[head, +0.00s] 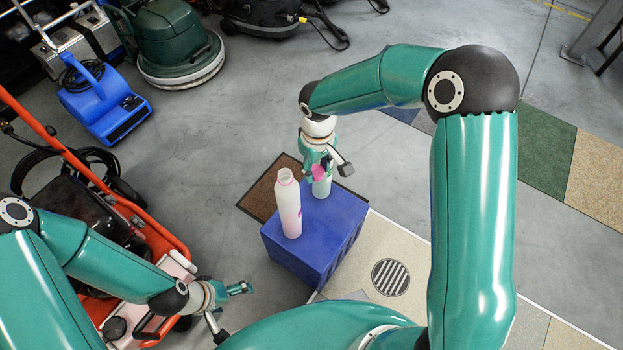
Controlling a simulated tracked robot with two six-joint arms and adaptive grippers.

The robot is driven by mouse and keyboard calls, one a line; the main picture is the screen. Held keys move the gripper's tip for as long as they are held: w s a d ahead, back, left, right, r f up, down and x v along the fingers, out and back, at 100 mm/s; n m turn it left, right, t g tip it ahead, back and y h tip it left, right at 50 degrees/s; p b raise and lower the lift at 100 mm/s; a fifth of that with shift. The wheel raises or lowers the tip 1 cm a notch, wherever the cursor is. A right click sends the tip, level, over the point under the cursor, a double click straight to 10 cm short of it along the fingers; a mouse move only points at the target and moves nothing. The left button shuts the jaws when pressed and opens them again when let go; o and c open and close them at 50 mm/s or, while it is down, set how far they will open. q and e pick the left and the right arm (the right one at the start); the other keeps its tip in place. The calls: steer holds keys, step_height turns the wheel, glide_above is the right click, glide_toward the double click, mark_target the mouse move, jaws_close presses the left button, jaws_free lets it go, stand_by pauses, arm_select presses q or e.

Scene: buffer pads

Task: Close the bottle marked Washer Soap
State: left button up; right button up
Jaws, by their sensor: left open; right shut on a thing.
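A tall white-and-pink bottle (288,208) stands upright on a blue box (335,228), its mouth open and uncapped. Its label is too small to read. A second, pale green-white bottle (322,186) stands behind it to the right, its top hidden by my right gripper. My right gripper (325,168) points down above the box, shut on a small pink cap (319,172), apart from the open bottle and to its right. My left gripper (240,288) is open and empty, low and left of the box.
A brown mat (262,192) lies behind the box. An orange-framed machine (165,235) stands at the left near my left arm. A blue blower (105,105) and a green floor machine (175,45) stand at the back left. A round floor drain (390,277) lies right of the box.

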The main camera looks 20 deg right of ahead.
arm_select(q)
steer(key=shift+r, duration=0.3)
arm_select(e)
steer(key=shift+r, duration=1.35)
